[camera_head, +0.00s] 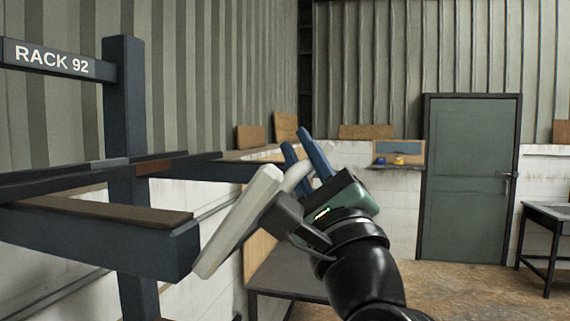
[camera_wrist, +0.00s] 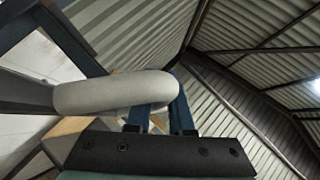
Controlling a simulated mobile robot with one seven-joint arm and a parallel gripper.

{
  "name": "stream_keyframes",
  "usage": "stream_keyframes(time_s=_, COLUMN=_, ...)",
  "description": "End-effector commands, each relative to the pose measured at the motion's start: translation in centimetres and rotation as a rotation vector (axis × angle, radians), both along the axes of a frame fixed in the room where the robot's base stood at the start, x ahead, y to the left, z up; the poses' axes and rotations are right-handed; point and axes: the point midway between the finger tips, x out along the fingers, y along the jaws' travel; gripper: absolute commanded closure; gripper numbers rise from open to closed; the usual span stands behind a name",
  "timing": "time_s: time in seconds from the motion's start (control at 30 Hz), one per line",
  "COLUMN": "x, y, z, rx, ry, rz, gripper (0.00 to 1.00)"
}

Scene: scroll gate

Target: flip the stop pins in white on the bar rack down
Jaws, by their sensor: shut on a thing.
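The bar rack (camera_head: 125,85) stands at the left in the head view, with dark arms reaching right. A white stop pin (camera_head: 238,222) slants up to the right at the end of its near arm. My gripper (camera_head: 296,140), with blue fingers, points up and left beside this second pin and is shut on a white pin. In the wrist view one white pin (camera_wrist: 110,93) lies across the fingers, its rounded end at them. Its other end meets a dark rack part at left.
Dark bars (camera_head: 90,175) lie across the rack arms. A low table (camera_head: 290,275) stands below my gripper. A shelf (camera_head: 398,153) and a green door (camera_head: 470,175) are at the back. The floor at right is mostly clear, with a dark table (camera_head: 548,215) at the edge.

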Motion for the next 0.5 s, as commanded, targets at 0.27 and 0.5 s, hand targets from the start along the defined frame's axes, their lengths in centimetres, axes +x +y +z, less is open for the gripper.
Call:
stream_keyframes(time_s=0.27, x=-0.4, y=-1.4, z=-1.2, rx=0.251, ry=-0.079, rz=-0.002, gripper=1.00)
stream_keyframes(time_s=0.5, x=-0.7, y=-2.4, z=-2.1, rx=0.469, ry=-0.149, rz=0.000, gripper=1.00)
